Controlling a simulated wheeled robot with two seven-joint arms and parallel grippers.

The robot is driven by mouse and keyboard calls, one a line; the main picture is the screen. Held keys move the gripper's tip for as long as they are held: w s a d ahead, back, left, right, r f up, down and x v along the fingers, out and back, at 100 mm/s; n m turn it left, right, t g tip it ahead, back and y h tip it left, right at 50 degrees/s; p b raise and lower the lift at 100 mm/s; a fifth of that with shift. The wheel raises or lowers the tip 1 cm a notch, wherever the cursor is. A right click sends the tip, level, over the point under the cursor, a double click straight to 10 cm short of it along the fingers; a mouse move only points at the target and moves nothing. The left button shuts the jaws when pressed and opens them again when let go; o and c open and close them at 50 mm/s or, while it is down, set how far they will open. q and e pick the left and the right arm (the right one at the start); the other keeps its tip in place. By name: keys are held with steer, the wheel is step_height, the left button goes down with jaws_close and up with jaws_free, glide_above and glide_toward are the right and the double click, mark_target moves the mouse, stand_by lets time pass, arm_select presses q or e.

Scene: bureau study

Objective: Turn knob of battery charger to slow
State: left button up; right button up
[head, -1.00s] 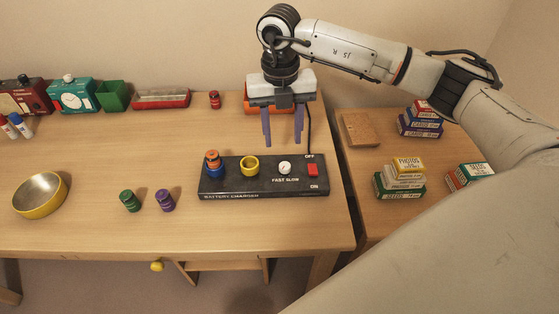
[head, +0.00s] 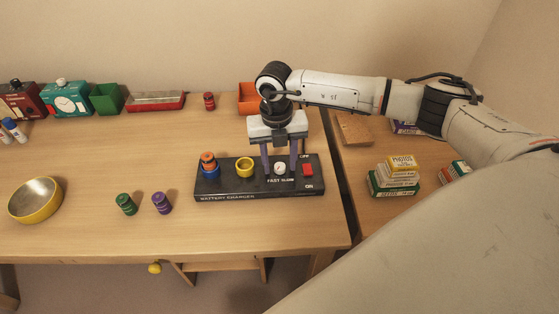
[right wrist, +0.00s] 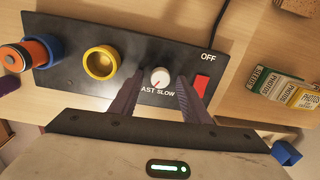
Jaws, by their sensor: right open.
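The black battery charger (head: 225,187) lies on the desk, with FAST and SLOW marked below a small white knob (head: 280,168). In the right wrist view the knob (right wrist: 160,77) has a red mark at its lower left, toward FAST. My right gripper (head: 280,174) points down over the charger, open, with one purple finger on each side of the knob. In the right wrist view its fingers (right wrist: 155,95) stand apart around the knob, with gaps visible; contact cannot be told. My left gripper is out of view.
The charger also bears a red OFF/ON switch (head: 308,170), a yellow ring socket (head: 244,167) and an orange-topped battery in a blue socket (head: 210,172). A yellow bowl (head: 36,200) is at left.

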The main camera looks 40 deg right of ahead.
steer(key=c, duration=1)
steer(key=shift+c, duration=0.2)
steer(key=shift+n, duration=0.4)
steer(key=n+b, duration=0.1)
steer(key=n, duration=0.1)
steer(key=shift+n+b, duration=0.35)
steer(key=shift+n, duration=0.05)
steer(key=n+b, duration=0.2)
steer(key=n, duration=0.3)
steer(key=shift+d, duration=0.1)
steer(key=shift+n+b, duration=0.55)
steer(key=shift+n, duration=1.05)
